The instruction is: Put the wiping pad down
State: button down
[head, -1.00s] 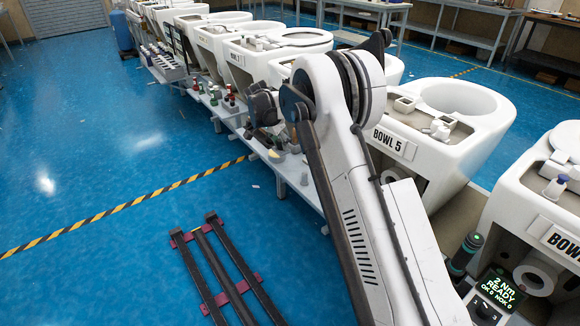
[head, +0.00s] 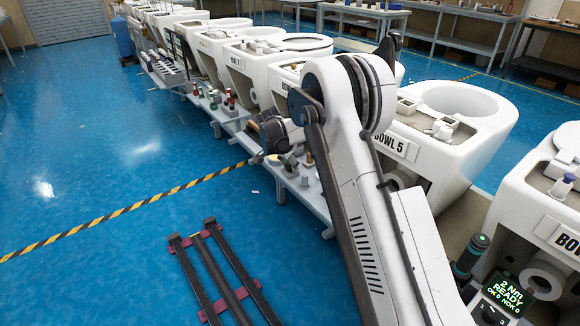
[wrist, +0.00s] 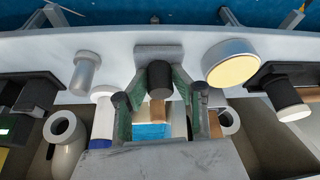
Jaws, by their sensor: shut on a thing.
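My gripper (wrist: 158,85) is shut on the dark round handle of a grey block, which I take to be the wiping pad (wrist: 158,52). In the wrist view the green fingers close on the handle from both sides, and the block lies just beyond the fingertips, over the pale shelf (wrist: 110,45). I cannot tell whether the pad touches the shelf. In the head view my gripper (head: 268,157) is low beside the shelf in front of the bowls; the pad is too small to make out there.
A round tin with a cream top (wrist: 232,66) stands right of the pad, and a grey peg (wrist: 86,72) stands left. A black-and-white cylinder (wrist: 288,100) is farther right. A tan and blue item (wrist: 152,130) shows between the fingers. Bowl 5 (head: 440,125) stands behind my arm.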

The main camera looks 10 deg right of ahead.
jog(key=shift+f, duration=0.15)
jog(key=c, duration=1.5)
grip_release()
jog(key=shift+o, duration=0.2)
jog(key=p+v, duration=0.3)
jog(key=v, duration=0.8)
jog(key=s+d+r+n+t+y, duration=0.1)
jog(key=s+d+r+n, duration=0.15)
jog(key=s+r, duration=0.9)
jog(key=s+d+r+n+t+y, duration=0.1)
jog(key=s+r+n, duration=0.25)
jog(key=s, duration=0.85)
jog(key=s+r+n+t+y, duration=0.15)
jog(key=s+r, duration=0.35)
jog(key=s, duration=0.6)
jog(key=s+f+n+t, duration=0.1)
jog(key=s+f+n, duration=0.2)
jog(key=s, duration=0.9)
jog(key=shift+s+f+n, duration=0.35)
jog(key=shift+s+f, duration=0.05)
jog(key=shift+f, duration=0.25)
